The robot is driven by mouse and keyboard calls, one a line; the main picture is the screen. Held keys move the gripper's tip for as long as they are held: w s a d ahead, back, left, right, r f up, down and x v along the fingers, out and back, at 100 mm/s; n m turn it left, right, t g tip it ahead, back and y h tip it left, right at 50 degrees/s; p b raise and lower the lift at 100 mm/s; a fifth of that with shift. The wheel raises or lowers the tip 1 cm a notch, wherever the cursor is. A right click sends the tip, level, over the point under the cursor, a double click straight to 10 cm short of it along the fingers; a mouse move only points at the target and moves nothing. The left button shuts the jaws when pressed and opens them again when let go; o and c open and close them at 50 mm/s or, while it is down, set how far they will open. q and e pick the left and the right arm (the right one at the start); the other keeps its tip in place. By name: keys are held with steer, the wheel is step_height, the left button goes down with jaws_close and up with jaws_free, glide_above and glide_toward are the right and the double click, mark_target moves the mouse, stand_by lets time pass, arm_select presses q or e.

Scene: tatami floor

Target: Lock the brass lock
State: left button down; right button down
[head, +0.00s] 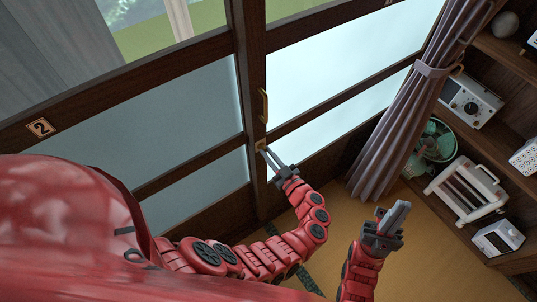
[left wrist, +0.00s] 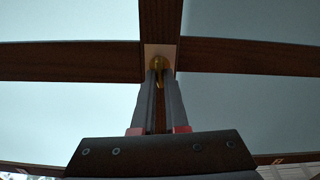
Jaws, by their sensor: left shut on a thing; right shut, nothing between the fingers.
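The brass lock (head: 261,144) sits on the dark wooden stile of the sliding glass door, below a brass handle (head: 263,105). In the left wrist view the lock (left wrist: 157,66) shows as a small brass piece on a pale plate at the crossing of the frame bars. My left gripper (head: 267,152) reaches up to it, and its fingers (left wrist: 158,78) are shut on the brass piece, partly hiding it. I cannot tell how the lock is turned. My right gripper (head: 398,212) is shut and empty, raised above the floor to the right.
A grey-purple curtain (head: 400,125) hangs right of the door. A wooden shelf at the right holds a radio (head: 470,101), a green fan (head: 437,141), a white heater (head: 466,190) and a small clock-like box (head: 497,237). The tatami floor (head: 425,260) is clear.

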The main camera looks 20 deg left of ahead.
arm_select(q)
steer(key=shift+s+a+f+n+b, duration=0.1)
steer(key=shift+f+n+b, duration=0.05)
steer(key=shift+n+b, duration=4.45)
steer(key=shift+s+f+n+b, duration=0.1)
steer(key=shift+n+b, duration=3.6)
steer(key=shift+b, duration=1.8)
steer(key=c, duration=0.9)
jaws_free()
steer(key=shift+c, duration=0.2)
